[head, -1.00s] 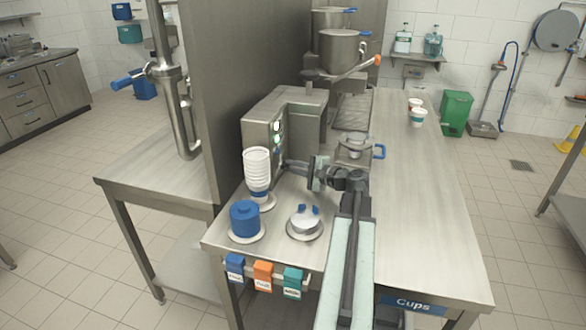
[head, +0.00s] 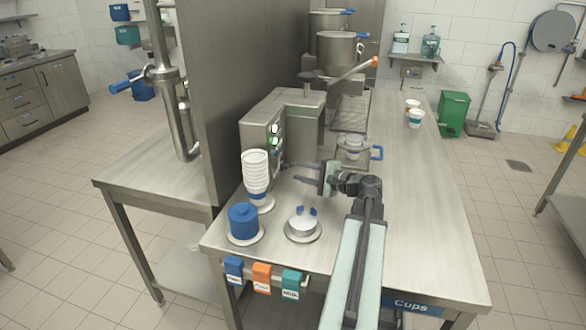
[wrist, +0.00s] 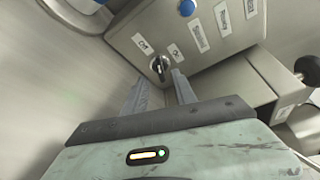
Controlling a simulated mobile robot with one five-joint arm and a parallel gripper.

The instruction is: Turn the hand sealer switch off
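The sealer (head: 285,125) is a grey metal box on the steel table, with lit indicators on its left face in the head view. In the wrist view its panel (wrist: 205,45) shows a black rotary switch (wrist: 160,65) with a pale pointer line, near its lower edge. My gripper (wrist: 161,80) has its two fingers apart, with the switch just beyond or between the tips; contact cannot be told. In the head view my gripper (head: 307,175) is beside the sealer, pointing left, and the switch is not clear.
A stack of white cups (head: 255,172), a blue container (head: 243,220) and a round metal piece with blue tabs (head: 303,225) stand near the table's front left. A steel pot with a blue handle (head: 352,150) is behind my gripper.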

